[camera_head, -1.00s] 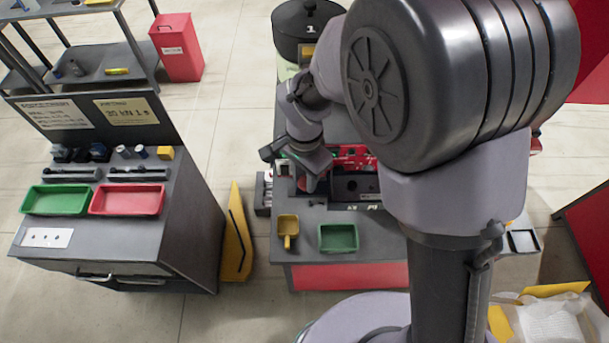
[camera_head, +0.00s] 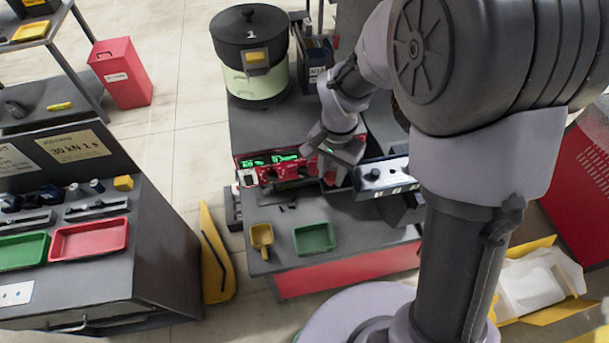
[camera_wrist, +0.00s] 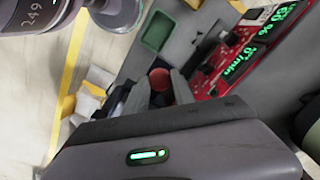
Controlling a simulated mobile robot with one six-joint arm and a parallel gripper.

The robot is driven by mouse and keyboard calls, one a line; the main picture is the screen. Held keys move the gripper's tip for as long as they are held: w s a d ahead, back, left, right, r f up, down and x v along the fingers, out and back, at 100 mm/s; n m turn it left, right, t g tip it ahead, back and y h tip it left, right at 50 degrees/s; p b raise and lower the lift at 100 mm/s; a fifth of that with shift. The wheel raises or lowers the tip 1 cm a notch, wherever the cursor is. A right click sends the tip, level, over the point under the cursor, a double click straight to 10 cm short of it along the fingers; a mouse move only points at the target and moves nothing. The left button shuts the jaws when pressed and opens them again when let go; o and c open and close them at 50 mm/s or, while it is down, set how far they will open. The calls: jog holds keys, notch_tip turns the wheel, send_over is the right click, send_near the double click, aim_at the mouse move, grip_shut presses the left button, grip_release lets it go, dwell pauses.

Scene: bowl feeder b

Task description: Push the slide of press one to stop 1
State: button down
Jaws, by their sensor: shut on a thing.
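My gripper (camera_head: 334,172) is over the bench in the head view, between a red panel and a dark box with a light, buttoned face. In the wrist view my gripper (camera_wrist: 160,92) is shut on a red round knob (camera_wrist: 160,78), with a finger on each side of it. In the head view the knob is hidden by my gripper. The dark box (camera_head: 385,178) stands just right of my gripper; whether it is press one cannot be told. The slide's track and the mark of stop 1 cannot be made out.
A red panel with green displays (camera_head: 270,165) is left of my gripper. A yellow scoop (camera_head: 261,237) and a green tray (camera_head: 314,238) lie at the bench's front. The lidded drum (camera_head: 250,45) marked 1 stands behind. A side cabinet holds a red tray (camera_head: 90,240).

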aim_at(349, 180)
jog(key=shift+w+d, duration=0.2)
jog(key=shift+d, duration=0.55)
jog(key=shift+w+d, duration=0.2)
jog(key=shift+d, duration=0.5)
jog(key=shift+w+d, duration=0.2)
jog(key=shift+d, duration=0.55)
jog(key=c, duration=1.1)
grip_release()
jog(key=shift+d, duration=0.1)
jog(key=shift+o, duration=0.2)
jog(key=shift+r, duration=0.1)
notch_tip(349, 180, up, 17)
jog(key=p, duration=0.3)
jog(key=shift+r, duration=0.15)
